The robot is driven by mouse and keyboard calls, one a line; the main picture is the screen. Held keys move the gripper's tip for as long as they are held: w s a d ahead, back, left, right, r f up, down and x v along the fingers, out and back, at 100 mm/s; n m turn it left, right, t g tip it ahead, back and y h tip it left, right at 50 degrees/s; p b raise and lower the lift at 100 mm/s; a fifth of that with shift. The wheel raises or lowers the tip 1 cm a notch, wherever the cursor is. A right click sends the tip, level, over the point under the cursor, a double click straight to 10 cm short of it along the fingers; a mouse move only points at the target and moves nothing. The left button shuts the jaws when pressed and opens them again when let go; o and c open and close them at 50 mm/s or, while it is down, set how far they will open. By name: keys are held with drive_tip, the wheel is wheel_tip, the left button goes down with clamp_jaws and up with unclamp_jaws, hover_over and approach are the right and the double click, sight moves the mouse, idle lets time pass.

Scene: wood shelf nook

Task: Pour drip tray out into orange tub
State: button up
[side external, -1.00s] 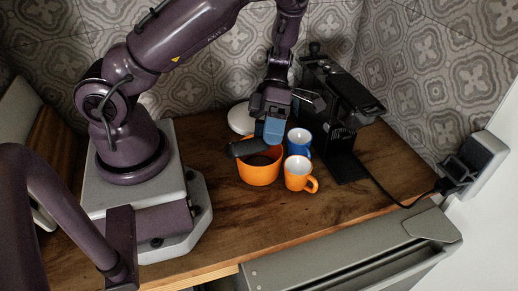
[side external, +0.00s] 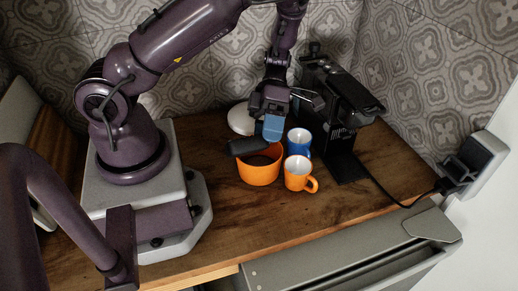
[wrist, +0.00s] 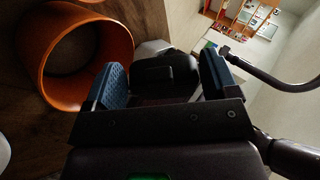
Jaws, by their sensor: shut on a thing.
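The orange tub (side external: 261,174) stands upright on the wooden counter, and its open mouth also shows in the wrist view (wrist: 121,49). My gripper (side external: 272,128) is above the tub's back right rim. It is shut on the black drip tray (side external: 246,146), which sticks out to the left over the back of the tub's mouth. In the wrist view the tray (wrist: 165,72) sits between the two blue fingers of my gripper (wrist: 163,82). The tray looks tilted, but its inside is hidden. I cannot tell whether anything is in it.
An orange mug (side external: 298,175) and a blue mug (side external: 299,140) stand close on the tub's right. A black coffee machine (side external: 340,105) is behind them, with its cable along the counter. A white round thing (side external: 240,119) lies behind the tub. The front counter (side external: 260,220) is clear.

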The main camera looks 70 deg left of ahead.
drive_tip(key=shift+a+r+m+h, duration=0.15)
drive_tip(key=shift+a+m+h, duration=0.05)
drive_tip(key=shift+h, duration=0.45)
drive_tip(key=shift+a+r+m+h, duration=0.15)
drive_tip(key=shift+m+h, duration=0.05)
drive_tip(key=shift+h, duration=0.45)
idle(2.2)
drive_tip(key=shift+a+f+g+h, duration=0.3)
drive_tip(key=shift+f+g+h, duration=0.1)
drive_tip(key=shift+f+h, duration=0.35)
idle(1.4)
drive_tip(key=shift+a+r+m+h, duration=0.35)
drive_tip(key=shift+m+h, duration=0.15)
drive_tip(key=shift+h, duration=0.35)
idle(1.5)
